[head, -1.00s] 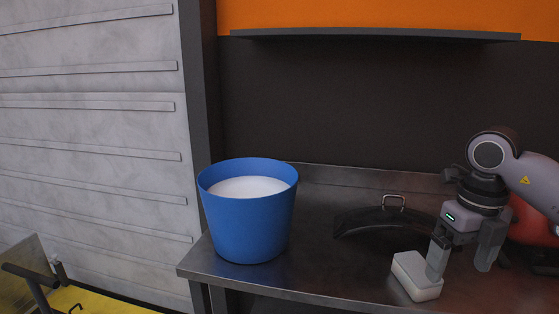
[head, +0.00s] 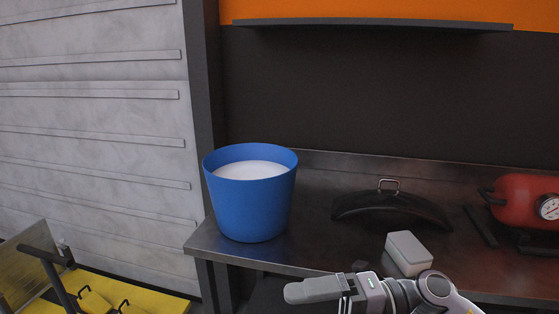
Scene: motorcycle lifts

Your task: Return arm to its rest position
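My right gripper (head: 305,290) is at the bottom of the head view, in front of the bench's front edge, with its arm coming in from the lower right. It points left, and one grey finger shows side-on. The other finger is not clearly seen, so I cannot tell how far apart they are. No held object shows. A white-grey block (head: 408,252) lies on the bench just behind the arm, apart from the gripper. My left gripper is not in view.
The dark metal bench (head: 330,248) carries a blue bucket (head: 250,205) with white contents, a black curved cover with a handle (head: 390,208), and a red tank with a gauge (head: 525,200). A shelf (head: 370,24) hangs above. Yellow equipment (head: 140,297) stands at lower left.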

